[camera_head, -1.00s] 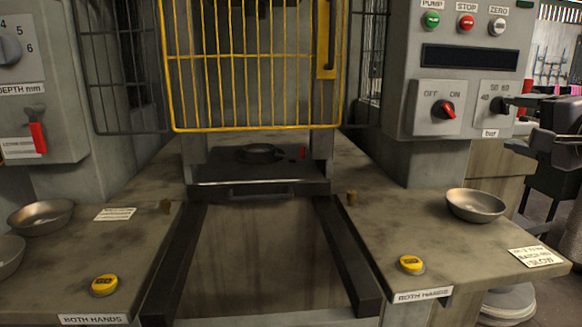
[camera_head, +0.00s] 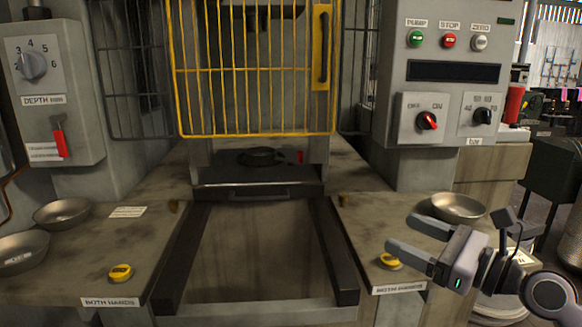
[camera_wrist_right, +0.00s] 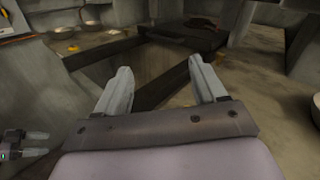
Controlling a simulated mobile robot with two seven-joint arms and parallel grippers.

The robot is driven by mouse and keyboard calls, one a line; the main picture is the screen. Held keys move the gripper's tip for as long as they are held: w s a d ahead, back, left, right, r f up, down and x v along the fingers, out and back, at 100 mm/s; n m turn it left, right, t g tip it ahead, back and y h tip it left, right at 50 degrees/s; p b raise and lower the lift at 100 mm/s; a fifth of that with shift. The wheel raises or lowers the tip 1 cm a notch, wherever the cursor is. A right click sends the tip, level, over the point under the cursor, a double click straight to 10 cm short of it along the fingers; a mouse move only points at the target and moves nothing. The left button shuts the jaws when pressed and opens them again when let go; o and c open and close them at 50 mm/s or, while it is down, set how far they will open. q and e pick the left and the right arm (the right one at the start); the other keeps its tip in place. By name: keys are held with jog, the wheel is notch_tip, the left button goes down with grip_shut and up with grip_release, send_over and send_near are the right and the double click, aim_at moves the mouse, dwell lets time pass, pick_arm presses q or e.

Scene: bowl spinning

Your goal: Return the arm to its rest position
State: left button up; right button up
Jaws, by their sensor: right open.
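My right gripper (camera_head: 398,234) is open and empty in the head view. It is over the front right of the right counter, with its fingers pointing left, and it partly covers the right yellow button (camera_head: 388,262). In the right wrist view its two fingers (camera_wrist_right: 160,82) are spread with nothing between them. A small two-fingered gripper (camera_wrist_right: 38,143), which looks like my left one, shows at the lower left edge of that view, too small to judge. A metal bowl (camera_head: 458,206) stands on the right counter just behind the right gripper.
The press has a yellow barred guard (camera_head: 252,133), raised above a dark plate (camera_head: 225,182). Two bowls, one of them at the rear (camera_head: 62,213), and a left yellow button (camera_head: 121,272) are on the left counter. A control panel (camera_head: 455,110) stands behind the right counter.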

jog(key=s+f+n+g+h+p, duration=0.1)
jog(key=s+f+n+h+p, duration=0.2)
jog(key=s+f+n, duration=0.9)
jog(key=s+f+n+g+h+p, duration=0.1)
jog(key=s+f+n+h+p, duration=0.2)
jog(key=s+f+n+h, duration=0.4)
jog(key=s+f+n, duration=0.5)
jog(key=f+n, duration=0.3)
jog(key=f, duration=0.3)
jog(key=shift+f+g, duration=0.3)
